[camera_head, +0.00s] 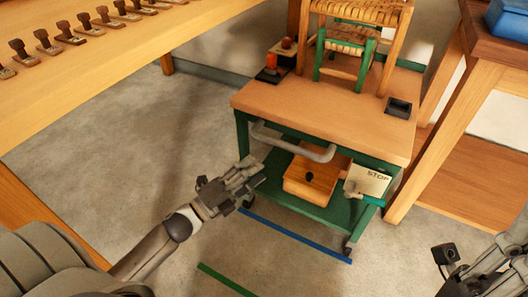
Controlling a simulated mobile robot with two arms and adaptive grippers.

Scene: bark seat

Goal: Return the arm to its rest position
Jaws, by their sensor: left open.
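My left arm comes in from the lower left. Its left gripper (252,173) is open, with nothing seen between its fingers. It shows in front of the left front side of a green cart (243,135), below the cart's grey handle (290,142). I cannot tell whether it touches the cart. Grey and black parts of my right arm show at the lower right edge, cut off by the frame. The state of the right gripper cannot be made out.
The cart's wooden top holds a small green-framed chair (345,50) and a black tray (398,107). Wooden tables stand left and right. Blue and green strips mark the open floor.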

